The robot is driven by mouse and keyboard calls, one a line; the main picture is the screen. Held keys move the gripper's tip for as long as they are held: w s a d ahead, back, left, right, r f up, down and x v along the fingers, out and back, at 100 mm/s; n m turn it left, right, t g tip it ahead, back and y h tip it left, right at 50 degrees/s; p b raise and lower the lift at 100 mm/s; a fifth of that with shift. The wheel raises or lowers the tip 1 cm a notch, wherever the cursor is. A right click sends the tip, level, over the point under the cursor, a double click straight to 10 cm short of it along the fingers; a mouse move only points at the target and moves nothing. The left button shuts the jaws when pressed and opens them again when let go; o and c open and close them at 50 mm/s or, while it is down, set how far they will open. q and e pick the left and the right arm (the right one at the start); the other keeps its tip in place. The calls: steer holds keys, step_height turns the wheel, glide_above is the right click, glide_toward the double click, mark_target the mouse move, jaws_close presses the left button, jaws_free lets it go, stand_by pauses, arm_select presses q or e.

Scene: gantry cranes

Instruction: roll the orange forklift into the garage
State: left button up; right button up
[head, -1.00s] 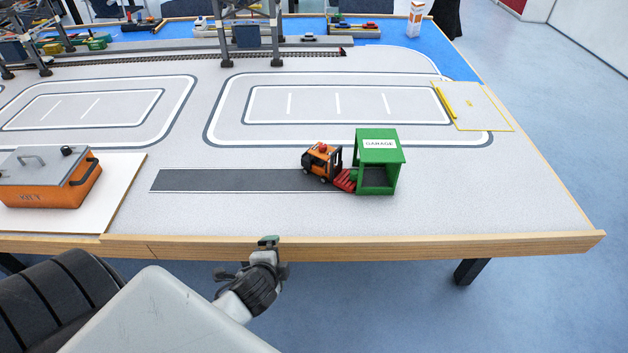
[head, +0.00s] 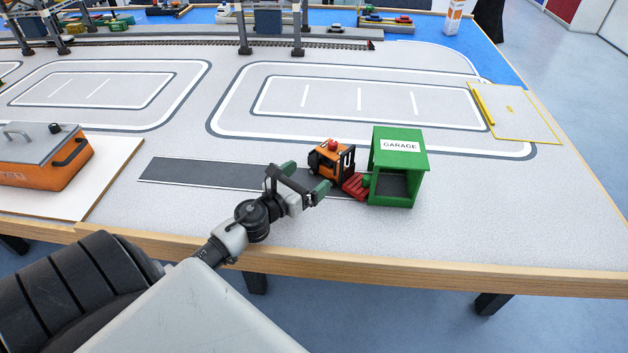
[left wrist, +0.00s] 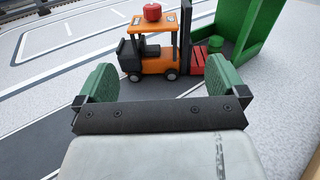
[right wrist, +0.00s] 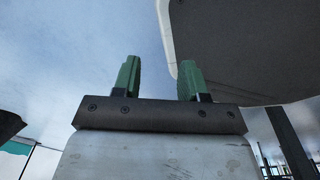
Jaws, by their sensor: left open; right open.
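The orange forklift (head: 332,160) stands upright on the dark road strip (head: 215,174), with a red knob on its roof. Its red fork end (head: 355,187) points right, at the mouth of the green garage (head: 400,145), which carries a white GARAGE sign. In the left wrist view the forklift (left wrist: 155,58) is ahead, beyond the fingertips, beside the garage (left wrist: 252,30). My left gripper (head: 305,178) is open and empty, just short of the forklift. My right gripper (right wrist: 160,80) is open and empty, away from the forklift.
An orange toolbox (head: 45,160) stands on a white board (head: 100,185) at the left. The wooden table edge (head: 400,276) runs along the front. Crane legs and a rail track (head: 190,48) are at the back. The table right of the garage is clear.

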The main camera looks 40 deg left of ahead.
mark_target(328, 161)
arm_select(q)
steer(key=shift+w+f+m, duration=0.1)
steer(key=shift+m, duration=0.2)
steer(key=w, duration=0.5)
steer(key=w+p, duration=0.1)
steer(key=w, duration=0.2)
steer(key=shift+w+d, duration=0.25)
steer(key=shift+w, duration=0.95)
arm_select(e)
steer(key=shift+s+r, duration=0.35)
steer(key=shift+s, duration=0.25)
arm_select(q)
steer(key=shift+c, duration=0.5)
steer(key=c, duration=0.7)
